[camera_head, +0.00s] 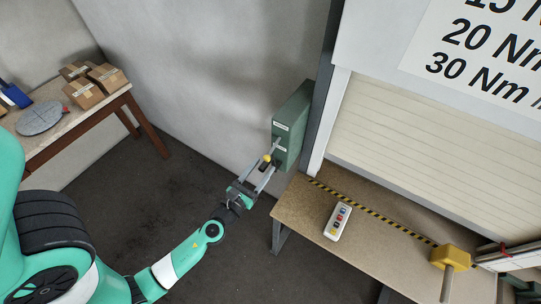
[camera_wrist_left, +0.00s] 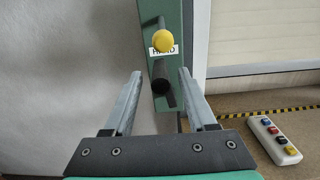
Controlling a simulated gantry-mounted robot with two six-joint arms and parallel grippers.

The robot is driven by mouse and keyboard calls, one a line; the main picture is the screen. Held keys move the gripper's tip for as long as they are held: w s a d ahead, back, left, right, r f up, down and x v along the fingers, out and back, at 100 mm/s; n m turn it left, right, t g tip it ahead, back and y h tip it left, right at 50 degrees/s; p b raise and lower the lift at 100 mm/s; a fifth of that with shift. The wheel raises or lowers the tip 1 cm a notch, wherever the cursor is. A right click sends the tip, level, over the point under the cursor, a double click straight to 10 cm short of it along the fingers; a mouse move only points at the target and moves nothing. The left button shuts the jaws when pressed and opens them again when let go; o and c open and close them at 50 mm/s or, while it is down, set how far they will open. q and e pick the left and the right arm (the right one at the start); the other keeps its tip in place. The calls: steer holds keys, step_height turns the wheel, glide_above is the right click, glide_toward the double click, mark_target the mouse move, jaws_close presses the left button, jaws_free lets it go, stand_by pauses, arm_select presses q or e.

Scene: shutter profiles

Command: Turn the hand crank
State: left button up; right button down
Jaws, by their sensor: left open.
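The green box (camera_head: 293,122) is fixed beside the shutter frame and carries the hand crank. My left gripper (camera_head: 261,171) is open in front of the box. In the left wrist view its two fingers (camera_wrist_left: 157,92) stand on either side of the black handle, with a gap visible on both sides. How deep the handle sits between them is hard to tell. My right gripper is not in view.
A wooden bench (camera_head: 301,205) stands right of the gripper, with a push-button box (camera_head: 337,221) and a yellow block tool (camera_head: 450,257) on it. The pale shutter (camera_head: 430,150) is behind. A table with cartons (camera_head: 107,77) stands far left. Dark floor is free between.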

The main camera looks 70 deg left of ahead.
arm_select(q)
steer(key=x, duration=0.5)
steer(key=shift+w, duration=0.1)
jaws_close()
stand_by(1.2)
